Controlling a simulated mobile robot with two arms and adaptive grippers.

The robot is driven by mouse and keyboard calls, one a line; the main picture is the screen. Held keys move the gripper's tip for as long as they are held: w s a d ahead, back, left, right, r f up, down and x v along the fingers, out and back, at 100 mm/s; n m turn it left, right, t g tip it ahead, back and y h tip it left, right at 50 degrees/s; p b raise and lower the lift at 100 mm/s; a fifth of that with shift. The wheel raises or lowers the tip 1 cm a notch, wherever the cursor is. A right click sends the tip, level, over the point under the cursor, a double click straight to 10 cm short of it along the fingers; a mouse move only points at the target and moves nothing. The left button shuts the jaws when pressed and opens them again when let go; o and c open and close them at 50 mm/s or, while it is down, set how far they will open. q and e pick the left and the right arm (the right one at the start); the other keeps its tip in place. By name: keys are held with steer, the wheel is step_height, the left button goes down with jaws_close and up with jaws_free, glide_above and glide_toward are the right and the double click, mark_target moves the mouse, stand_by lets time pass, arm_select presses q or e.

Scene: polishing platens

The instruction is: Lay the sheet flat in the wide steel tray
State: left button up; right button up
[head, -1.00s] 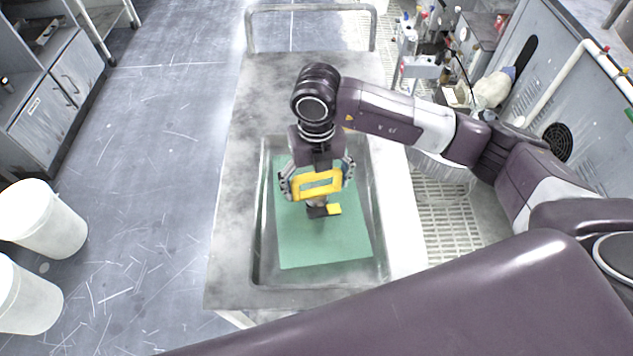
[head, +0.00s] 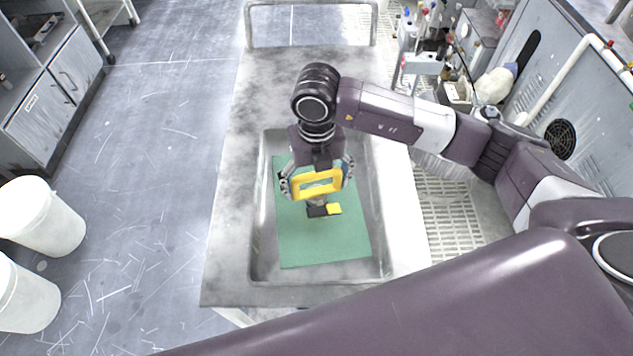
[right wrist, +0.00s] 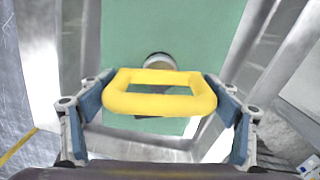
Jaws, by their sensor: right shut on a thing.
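The flat green sheet (head: 325,240) is within the outline of the wide steel tray (head: 262,255) in the head view. The tray is sunk in a steel table. A lifter with a yellow loop handle (head: 317,183) stands over the sheet, its small dark and yellow end near the sheet's middle. My right gripper (head: 317,180) is shut on this handle, fingers at its two sides; the right wrist view shows the same grip (right wrist: 160,95). The sheet (right wrist: 200,45) lies beyond the handle there. I cannot tell whether the sheet touches the tray floor. My left gripper is not shown.
The steel table (head: 225,215) has bare top around the tray and a rail (head: 312,5) at its far end. White buckets (head: 40,218) stand on the floor at left. A cabinet and cluttered bench (head: 480,55) stand at right.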

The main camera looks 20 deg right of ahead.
steer(key=shift+w, duration=0.1)
steer(key=o, duration=1.6)
steer(key=shift+c, duration=0.2)
steer(key=shift+o, duration=0.6)
steer(key=shift+s+f, duration=0.15)
steer(key=shift+s, duration=0.05)
step_height(320, 180, up, 12)
steer(key=shift+r, duration=0.1)
